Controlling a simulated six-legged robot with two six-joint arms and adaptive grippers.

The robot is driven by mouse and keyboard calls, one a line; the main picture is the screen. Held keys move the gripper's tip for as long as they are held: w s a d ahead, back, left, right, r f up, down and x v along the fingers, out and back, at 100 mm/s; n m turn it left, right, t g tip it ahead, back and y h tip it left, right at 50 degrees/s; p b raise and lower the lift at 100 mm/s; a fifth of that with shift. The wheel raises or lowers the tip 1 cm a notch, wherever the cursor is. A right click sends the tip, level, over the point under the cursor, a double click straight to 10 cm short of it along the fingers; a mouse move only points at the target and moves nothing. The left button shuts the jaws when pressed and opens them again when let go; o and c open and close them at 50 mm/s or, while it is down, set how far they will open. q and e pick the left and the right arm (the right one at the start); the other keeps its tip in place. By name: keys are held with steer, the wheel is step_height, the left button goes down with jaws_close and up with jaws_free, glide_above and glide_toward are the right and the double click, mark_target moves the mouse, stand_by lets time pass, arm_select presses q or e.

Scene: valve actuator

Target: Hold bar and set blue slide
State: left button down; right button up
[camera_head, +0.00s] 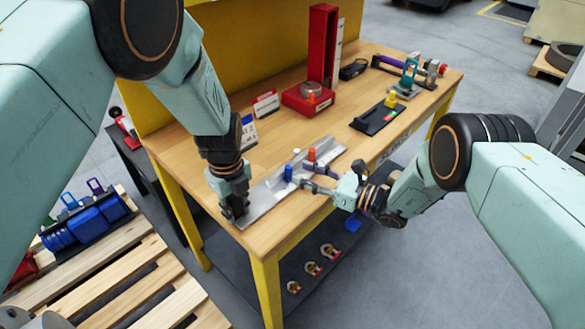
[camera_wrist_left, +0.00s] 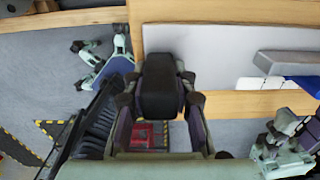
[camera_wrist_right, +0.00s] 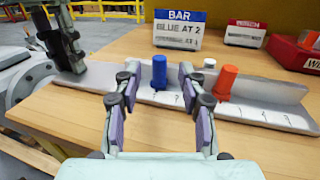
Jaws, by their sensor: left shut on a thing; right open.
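The grey angled bar (camera_head: 262,205) lies along the table's front edge; its flange with dark scale marks shows in the right wrist view (camera_wrist_right: 270,117). The blue slide (camera_wrist_right: 159,72) stands upright on it, left of an orange peg (camera_wrist_right: 226,82). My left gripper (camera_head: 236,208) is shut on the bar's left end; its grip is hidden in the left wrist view. My right gripper (camera_wrist_right: 156,85) is open, its fingertips on either side of the blue slide as seen from the wrist, slightly short of it in the head view. I cannot tell whether they touch it.
A red-and-white sign (camera_head: 266,104), a red block with a round part (camera_head: 308,97) and a black tray (camera_head: 378,115) stand farther back.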

steer(key=v, duration=0.6)
steer(key=shift+s+d, duration=0.1)
arm_select(q)
steer(key=c, duration=1)
jaws_free()
